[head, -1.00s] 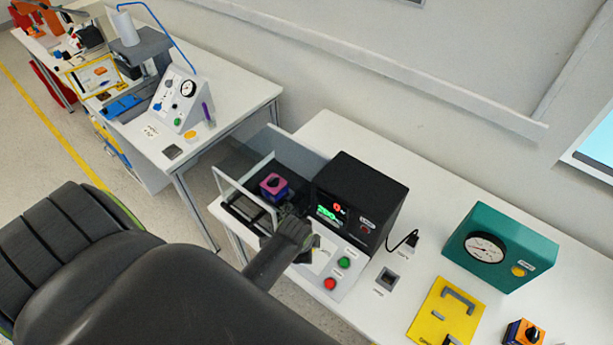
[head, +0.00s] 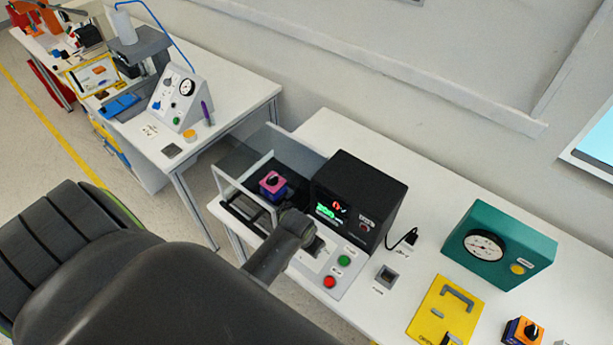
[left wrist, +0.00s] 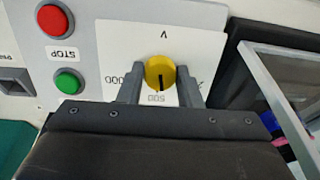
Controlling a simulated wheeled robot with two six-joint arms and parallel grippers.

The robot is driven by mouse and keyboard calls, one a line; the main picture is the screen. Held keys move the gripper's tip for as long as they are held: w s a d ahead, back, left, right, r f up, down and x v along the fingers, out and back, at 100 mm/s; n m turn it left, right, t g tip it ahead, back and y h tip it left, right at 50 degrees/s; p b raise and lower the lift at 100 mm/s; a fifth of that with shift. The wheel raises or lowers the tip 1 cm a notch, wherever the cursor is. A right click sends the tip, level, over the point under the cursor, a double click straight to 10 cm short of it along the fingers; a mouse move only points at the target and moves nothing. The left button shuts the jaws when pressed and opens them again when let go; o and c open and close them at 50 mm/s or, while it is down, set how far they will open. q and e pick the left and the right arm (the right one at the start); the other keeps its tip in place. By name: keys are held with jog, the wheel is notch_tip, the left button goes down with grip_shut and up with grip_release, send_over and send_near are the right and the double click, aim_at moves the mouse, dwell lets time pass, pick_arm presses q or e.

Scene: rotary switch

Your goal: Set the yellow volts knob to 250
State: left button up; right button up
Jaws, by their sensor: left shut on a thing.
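The yellow volts knob (left wrist: 160,72) is on a white dial plate (left wrist: 120,38) and has a dark pointer line. In the left wrist view the line runs down toward the upside-down 500 mark. A mark ending in 000 is to its left and a V is above. My left gripper (left wrist: 160,88) is shut on the knob, one finger on each side. In the head view my left gripper (head: 297,228) is at the panel and hides the knob. The black meter box (head: 357,203) behind it shows green digits, which look like 200. My right gripper is not in view.
A red button (head: 330,282) and a green button (head: 344,260) sit right of the knob on the panel. A clear-walled enclosure (head: 232,190) with a pink-and-blue block (head: 272,188) stands left of the meter box. A teal gauge box (head: 500,246) stands further right.

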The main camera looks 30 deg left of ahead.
pick_arm(q)
jog(key=n, duration=0.5)
jog(key=shift+w+n, duration=0.1)
jog(key=shift+n, duration=0.2)
jog(key=n, duration=0.5)
jog(key=shift+r+n+h, duration=0.1)
jog(key=shift+n+h, duration=0.2)
jog(key=shift+h, duration=0.1)
jog(key=o, duration=1)
jog(key=shift+c, duration=0.2)
jog(key=shift+r, duration=0.45)
jog(key=b+v, duration=0.1)
jog(key=v, duration=1.5)
jog(key=shift+r, duration=0.25)
